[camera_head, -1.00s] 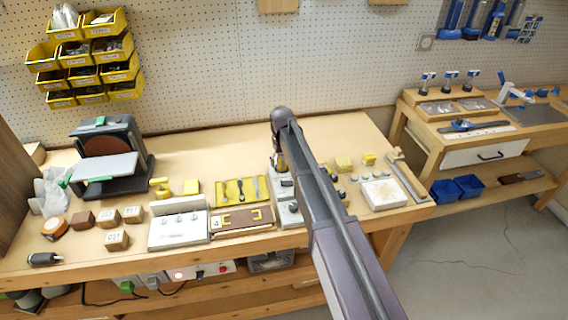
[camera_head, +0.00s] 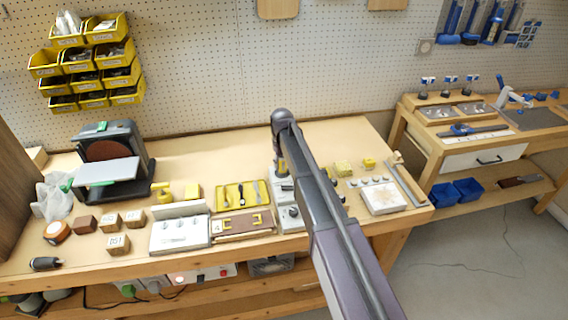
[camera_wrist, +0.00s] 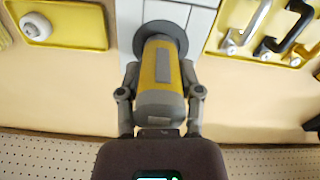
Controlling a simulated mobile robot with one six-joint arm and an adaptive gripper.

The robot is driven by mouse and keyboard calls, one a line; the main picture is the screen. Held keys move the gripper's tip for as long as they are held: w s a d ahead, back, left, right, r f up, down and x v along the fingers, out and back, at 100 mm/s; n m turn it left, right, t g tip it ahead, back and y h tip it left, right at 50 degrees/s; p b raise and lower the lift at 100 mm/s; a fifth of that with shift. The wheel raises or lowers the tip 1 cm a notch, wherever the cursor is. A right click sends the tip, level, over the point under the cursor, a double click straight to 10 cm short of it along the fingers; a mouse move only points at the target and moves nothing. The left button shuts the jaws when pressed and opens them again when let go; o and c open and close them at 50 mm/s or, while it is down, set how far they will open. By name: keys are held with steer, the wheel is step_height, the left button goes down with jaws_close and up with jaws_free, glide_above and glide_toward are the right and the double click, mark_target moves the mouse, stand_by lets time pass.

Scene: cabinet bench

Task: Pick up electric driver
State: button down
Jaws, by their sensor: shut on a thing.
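The electric driver (camera_wrist: 158,65), a yellow and grey cylinder, sits between the two grey fingers of my gripper (camera_wrist: 160,85) in the wrist view. The fingers are closed on its sides. Its far end has a dark round collar in front of pale grey panels. I cannot tell whether the driver touches the surface there. In the head view my gripper (camera_head: 281,163) is over the middle of the bench, and my arm hides most of the driver.
Yellow trays with tools (camera_wrist: 262,28) lie close beside the driver. On the wooden bench (camera_head: 220,160) stand a disc sander (camera_head: 110,165), wooden blocks (camera_head: 117,244) and a white box (camera_head: 180,236). Yellow bins (camera_head: 100,60) hang on the pegboard. The back strip of the bench is clear.

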steer(key=shift+r+p, duration=4)
steer(key=shift+r, duration=0.3)
steer(key=c, duration=1.1)
jaws_free()
steer(key=shift+c, duration=1.1)
steer(key=shift+a, duration=0.1)
